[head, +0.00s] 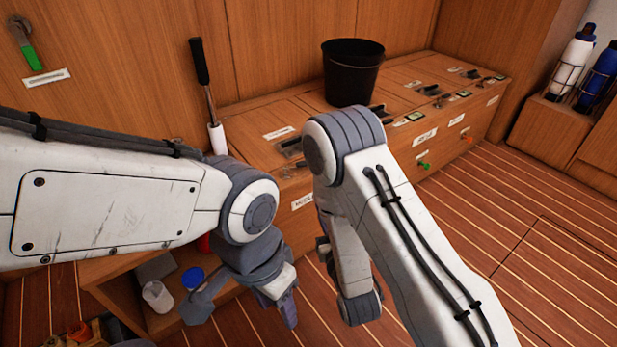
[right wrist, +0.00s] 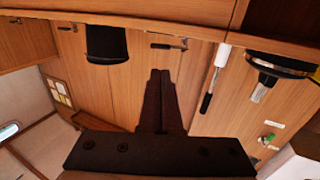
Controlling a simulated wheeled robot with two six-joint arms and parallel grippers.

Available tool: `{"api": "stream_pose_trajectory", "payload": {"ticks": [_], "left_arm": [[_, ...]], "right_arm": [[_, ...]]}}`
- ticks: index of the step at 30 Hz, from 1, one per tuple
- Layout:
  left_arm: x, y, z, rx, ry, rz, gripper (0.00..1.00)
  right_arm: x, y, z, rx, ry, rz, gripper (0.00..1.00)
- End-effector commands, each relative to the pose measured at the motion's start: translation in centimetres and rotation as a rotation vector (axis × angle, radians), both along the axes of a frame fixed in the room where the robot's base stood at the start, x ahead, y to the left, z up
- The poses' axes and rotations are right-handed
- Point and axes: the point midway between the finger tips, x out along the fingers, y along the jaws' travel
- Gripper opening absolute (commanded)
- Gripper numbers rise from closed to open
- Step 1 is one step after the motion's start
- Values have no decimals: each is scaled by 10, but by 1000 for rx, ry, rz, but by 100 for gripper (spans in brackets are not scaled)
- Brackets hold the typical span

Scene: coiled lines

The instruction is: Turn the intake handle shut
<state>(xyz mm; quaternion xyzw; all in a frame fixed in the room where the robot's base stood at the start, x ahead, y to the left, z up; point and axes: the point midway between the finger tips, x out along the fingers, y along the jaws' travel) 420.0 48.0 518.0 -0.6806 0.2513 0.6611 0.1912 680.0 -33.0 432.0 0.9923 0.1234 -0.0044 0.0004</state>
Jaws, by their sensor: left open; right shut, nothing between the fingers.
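A lever with a green grip (head: 29,57) and a metal pivot is on the wood wall at the upper left, above a white label. Its grip hangs down, slightly tilted. A green handle also shows small at the lower right of the right wrist view (right wrist: 267,139). I cannot read which label marks the intake. My left gripper (head: 243,308) is open and empty, low in front of the bench, well away from the wall lever. My right gripper (right wrist: 160,76) is shut with nothing in it; my own arm mostly hides it in the head view.
A black bucket (head: 350,76) and a black-gripped pole (head: 203,80) stand at the bench (head: 245,122). Small green (head: 424,166) and orange (head: 468,139) knobs are on its front. Cups, one white (head: 157,296), sit in a low open compartment. The striped floor (head: 540,225) is clear at right.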

Motion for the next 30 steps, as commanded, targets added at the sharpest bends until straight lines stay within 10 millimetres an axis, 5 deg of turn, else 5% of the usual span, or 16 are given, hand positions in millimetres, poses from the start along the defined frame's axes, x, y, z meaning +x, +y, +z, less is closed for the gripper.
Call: {"api": "stream_pose_trajectory", "payload": {"ticks": [26, 30], "left_arm": [[0, 0, 123, 0, 0, 0, 50], [0, 0, 100, 0, 0, 0, 50]], "right_arm": [[48, 11, 9, 2, -9, 0, 0], [78, 19, -1, 5, -16, 0, 0]]}}
